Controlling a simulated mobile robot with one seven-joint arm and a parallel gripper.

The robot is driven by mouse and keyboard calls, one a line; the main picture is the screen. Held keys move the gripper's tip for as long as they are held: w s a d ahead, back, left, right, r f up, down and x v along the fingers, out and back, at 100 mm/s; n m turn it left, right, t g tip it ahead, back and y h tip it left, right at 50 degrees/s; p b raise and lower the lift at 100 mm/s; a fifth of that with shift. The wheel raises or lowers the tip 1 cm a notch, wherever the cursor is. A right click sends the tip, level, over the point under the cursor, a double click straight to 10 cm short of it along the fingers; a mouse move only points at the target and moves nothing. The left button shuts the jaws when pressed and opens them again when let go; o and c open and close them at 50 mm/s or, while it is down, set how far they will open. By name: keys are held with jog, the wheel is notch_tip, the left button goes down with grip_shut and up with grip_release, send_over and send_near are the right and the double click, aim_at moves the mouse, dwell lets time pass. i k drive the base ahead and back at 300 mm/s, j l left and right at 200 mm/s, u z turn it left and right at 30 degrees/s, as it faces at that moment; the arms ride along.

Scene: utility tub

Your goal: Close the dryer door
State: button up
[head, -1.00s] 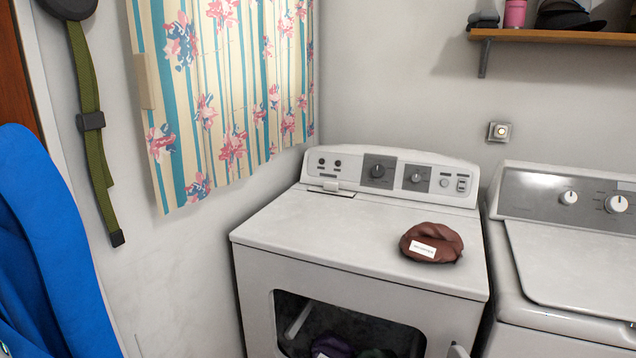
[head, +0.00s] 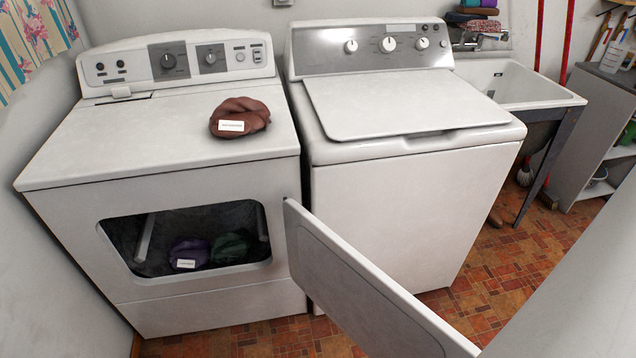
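The white dryer (head: 200,175) stands at the left in the head view, with its front opening uncovered. The dryer door (head: 370,290) stands wide open. It is attached at the right edge of the dryer front and sticks out toward me, its far end reaching the bottom of the picture. Inside the drum lie a purple bundle (head: 188,250) with a white label and a dark green bundle (head: 232,246). My gripper is not in view.
A brown bundle (head: 240,116) lies on the dryer top. A washer (head: 410,180) stands close beside the dryer, behind the open door. A utility sink (head: 515,85) and grey shelf unit (head: 600,130) are farther right. Tiled floor (head: 250,335) shows before the dryer.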

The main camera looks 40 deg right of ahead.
aim_at(384, 320)
jog(key=k+l+u, duration=0.1)
jog(key=l, duration=0.25)
jog(key=k+l, duration=0.15)
jog(key=l, duration=0.25)
jog(key=k+l+u, duration=0.15)
jog(key=l, duration=0.2)
jog(key=k+l+u, duration=0.1)
jog(key=l, duration=0.25)
jog(key=k+l+u, duration=0.1)
jog(key=l, duration=0.35)
jog(key=k+l+u, duration=0.1)
jog(key=l, duration=0.3)
jog(key=k+l+u, duration=0.1)
jog(key=k+l, duration=0.2)
jog(key=k+l+u, duration=0.1)
jog(key=l, duration=0.4)
jog(key=k, duration=0.1)
